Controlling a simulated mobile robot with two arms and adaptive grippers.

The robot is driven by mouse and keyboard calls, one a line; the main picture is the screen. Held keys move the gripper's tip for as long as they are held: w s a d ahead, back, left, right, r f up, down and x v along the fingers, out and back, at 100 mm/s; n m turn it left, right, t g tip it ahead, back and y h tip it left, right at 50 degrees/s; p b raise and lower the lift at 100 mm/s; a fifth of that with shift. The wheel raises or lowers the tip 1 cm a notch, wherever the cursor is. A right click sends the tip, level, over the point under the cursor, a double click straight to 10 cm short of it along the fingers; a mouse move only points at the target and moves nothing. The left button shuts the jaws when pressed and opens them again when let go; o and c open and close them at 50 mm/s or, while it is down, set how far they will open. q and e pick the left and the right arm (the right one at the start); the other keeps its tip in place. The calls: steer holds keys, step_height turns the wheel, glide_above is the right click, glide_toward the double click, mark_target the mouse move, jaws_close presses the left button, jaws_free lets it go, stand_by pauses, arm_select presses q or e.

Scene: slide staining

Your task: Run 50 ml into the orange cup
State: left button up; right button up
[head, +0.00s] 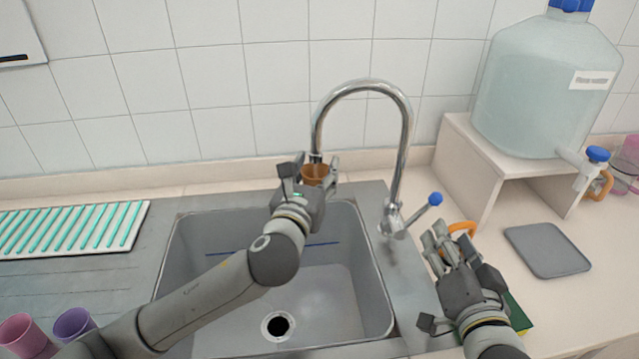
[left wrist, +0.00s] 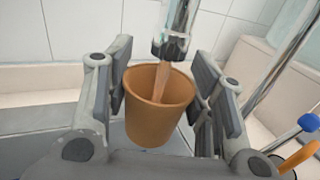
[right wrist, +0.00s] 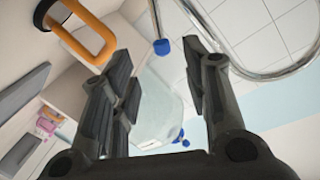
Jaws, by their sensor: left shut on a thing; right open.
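The orange cup (head: 314,172) is held by my left gripper (head: 308,176) under the mouth of the curved steel tap (head: 408,130). In the left wrist view the cup (left wrist: 158,112) is roughly upright between the two fingers, and the spout (left wrist: 174,38) points into its opening. A narrow lighter streak below the spout looks like running water; the level inside is hidden. The tap's lever with a blue tip (head: 436,199) is at the right of its base. My right gripper (head: 450,245) is open and empty, below and right of the lever; the blue tip (right wrist: 162,46) shows beyond its fingers.
The sink (head: 180,270) lies under the cup. An orange loop (head: 462,227) is behind my right gripper. A large water container (head: 540,85) stands on a raised shelf (head: 470,150) at right, beside a grey mat (head: 547,250). Pink (head: 22,335) and purple (head: 73,324) cups are at lower left.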

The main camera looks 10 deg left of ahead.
mark_target(453, 225)
arm_select(q)
steer(key=s, duration=0.7)
steer(key=shift+a, duration=0.1)
steer(key=shift+w, duration=0.15)
arm_select(e)
steer(key=shift+w, duration=0.1)
steer(key=shift+c, duration=0.5)
steer(key=shift+f, duration=0.1)
steer(key=c, duration=0.7)
steer(key=shift+f, duration=0.15)
jaws_close()
steer(key=f+m+g+y, duration=0.1)
steer(key=f+y, duration=0.1)
steer(key=w+f+m+g+y, duration=0.1)
steer(key=f+m+y, duration=0.1)
steer(key=f, duration=0.1)
steer(key=shift+w+a, duration=0.1)
steer(key=shift+w, duration=0.05)
steer(key=shift+w+d+f+m+y, duration=0.15)
steer(key=shift+d+f+m+y, duration=0.2)
steer(key=shift+d+m+y, duration=0.35)
steer(key=w+d+r+m+t+y, duration=0.1)
steer(key=d+r+m+y, duration=0.2)
steer(key=d+m, duration=0.5)
steer(key=x, duration=1)
steer(key=shift+a, duration=0.1)
